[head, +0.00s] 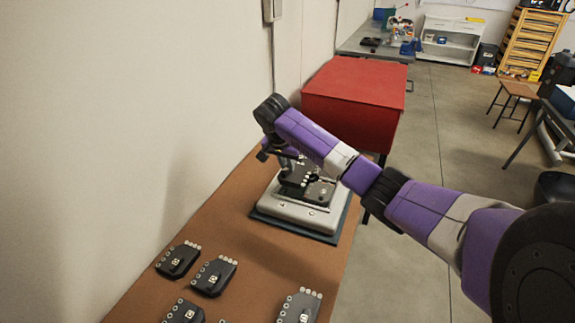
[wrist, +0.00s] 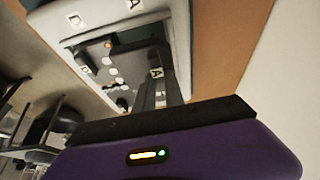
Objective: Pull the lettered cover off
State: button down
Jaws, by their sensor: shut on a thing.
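A light grey device housing (head: 290,210) sits on a dark mat on the brown table, just before the red cabinet. My gripper (head: 290,163) points down over it and is shut on a dark lettered cover (head: 297,180). In the wrist view the fingers (wrist: 155,75) close on this cover, and an "A" label shows between them. The housing (wrist: 180,45) carries letter labels on its rim. A recess with pale round dots (wrist: 112,72) shows beside the held cover. The fingers hide part of the cover, so I cannot tell how far it stands clear of the housing.
Several loose dark covers with pale dots, such as one at the left (head: 178,260) and one at the right (head: 300,305), lie on the brown table (head: 255,265). A red cabinet (head: 355,95) stands behind the housing. A white wall borders the left.

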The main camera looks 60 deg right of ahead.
notch_tip(320, 180, up, 12)
jog(key=p, duration=0.8)
dwell(0.5)
